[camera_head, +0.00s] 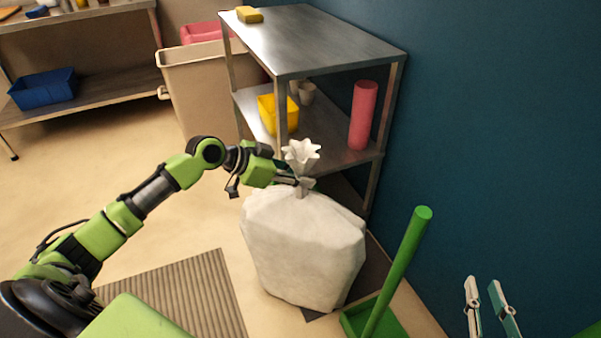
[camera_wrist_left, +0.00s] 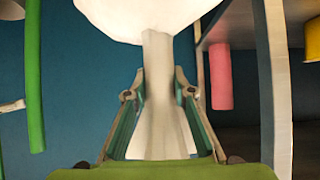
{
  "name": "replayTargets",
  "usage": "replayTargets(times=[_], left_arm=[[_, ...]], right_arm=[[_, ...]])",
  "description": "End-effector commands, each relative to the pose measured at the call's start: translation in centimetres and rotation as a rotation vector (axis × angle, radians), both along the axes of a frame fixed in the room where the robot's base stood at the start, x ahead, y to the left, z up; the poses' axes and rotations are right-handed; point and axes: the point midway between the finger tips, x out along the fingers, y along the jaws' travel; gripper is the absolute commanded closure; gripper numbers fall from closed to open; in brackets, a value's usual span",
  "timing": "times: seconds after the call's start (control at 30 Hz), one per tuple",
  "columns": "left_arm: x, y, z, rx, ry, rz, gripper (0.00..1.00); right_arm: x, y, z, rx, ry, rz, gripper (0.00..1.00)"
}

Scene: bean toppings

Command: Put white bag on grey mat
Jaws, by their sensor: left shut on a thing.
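The white bag (camera_head: 303,245) is upright beside the metal shelf, with its gathered neck and flared top above. My left gripper (camera_head: 303,183) is shut on its neck. In the left wrist view the neck (camera_wrist_left: 158,85) runs between the fingers of my left gripper (camera_wrist_left: 158,98). The bag is over a dark mat (camera_head: 377,268); I cannot tell if its underside touches it. The ribbed grey mat (camera_head: 190,293) lies on the floor to the left of the bag, partly hidden by my arm and base. My right gripper (camera_head: 488,308) is at the bottom right, fingers apart and empty.
A metal shelf (camera_head: 320,40) stands behind the bag, holding a pink cylinder (camera_head: 363,115) and a yellow bin (camera_head: 278,114). A green dustpan with upright handle (camera_head: 398,270) is close on the bag's right. A beige bin (camera_head: 200,90) stands behind. Floor at left is clear.

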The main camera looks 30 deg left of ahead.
Motion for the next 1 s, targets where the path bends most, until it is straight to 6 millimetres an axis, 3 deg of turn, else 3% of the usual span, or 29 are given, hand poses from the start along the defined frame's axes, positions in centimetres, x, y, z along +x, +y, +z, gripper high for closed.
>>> replayTargets(times=[0.43, 0.47, 0.5, 0.93, 1.0], left_arm=[[0.2, 0.0, 0.4, -0.003, -0.014, 0.002, 1.00], [0.0, 0.0, -0.2, 0.001, -0.001, 0.000, 0.69], [0.0, 0.0, -0.2, 0.001, -0.001, 0.000, 0.60], [-0.3, 0.3, 0.1, 0.002, 0.000, 0.001, 0.60], [-0.8, 0.7, 0.5, 0.004, 0.000, 0.001, 0.60]], right_arm=[[0.1, 0.1, 0.5, 0.005, -0.022, 0.001, 0.79], [0.2, 0.1, 0.5, 0.005, -0.023, 0.001, 0.79], [0.1, 0.1, 0.5, 0.005, -0.022, 0.001, 0.79], [0.1, 0.1, 0.4, 0.003, -0.013, 0.000, 0.79], [-0.2, -0.1, -0.5, -0.007, 0.030, -0.001, 0.79]])
